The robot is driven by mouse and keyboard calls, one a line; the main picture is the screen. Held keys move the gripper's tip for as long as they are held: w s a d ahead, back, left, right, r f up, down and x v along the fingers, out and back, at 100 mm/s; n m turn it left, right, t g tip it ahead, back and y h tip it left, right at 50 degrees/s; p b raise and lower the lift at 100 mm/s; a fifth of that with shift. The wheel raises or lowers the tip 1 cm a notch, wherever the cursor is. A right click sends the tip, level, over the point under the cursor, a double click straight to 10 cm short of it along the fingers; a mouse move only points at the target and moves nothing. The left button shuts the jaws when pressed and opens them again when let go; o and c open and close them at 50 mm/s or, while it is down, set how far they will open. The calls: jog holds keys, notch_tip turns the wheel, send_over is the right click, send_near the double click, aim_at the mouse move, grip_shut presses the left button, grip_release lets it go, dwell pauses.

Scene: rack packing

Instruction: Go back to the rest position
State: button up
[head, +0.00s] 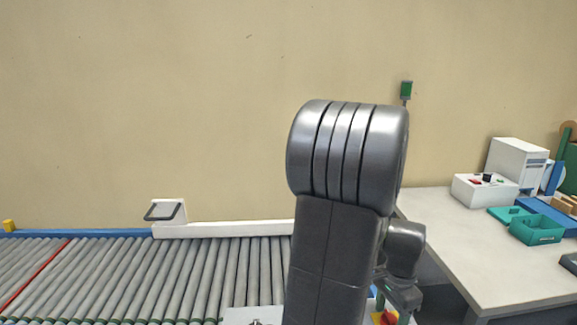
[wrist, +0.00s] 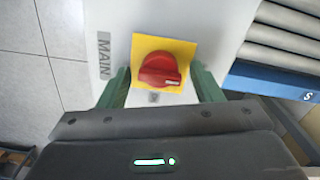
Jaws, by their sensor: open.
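My gripper (wrist: 160,88) is open in the wrist view, its two green fingers apart with nothing held between them. A red rotary switch (wrist: 158,70) on a yellow plate (wrist: 188,46) shows just beyond the fingertips, with clear gaps to both fingers. Its white mark points right. The plate is on a white panel (wrist: 105,20) marked "MAIN". In the head view my gripper is low, just right of my dark arm, with part of the yellow plate (head: 379,318) beside it. My arm hides much of the middle there.
A roller conveyor (head: 150,275) with a blue rail spans the left. A pale table (head: 450,240) at right bears a white control box (head: 484,190), a larger white machine (head: 515,165) and teal bins (head: 535,230). A green signal lamp (head: 406,90) stands behind my arm. The wall area above is clear.

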jog(key=m+b, duration=0.1)
jog(key=m, duration=0.4)
jog(key=shift+m, duration=1.2)
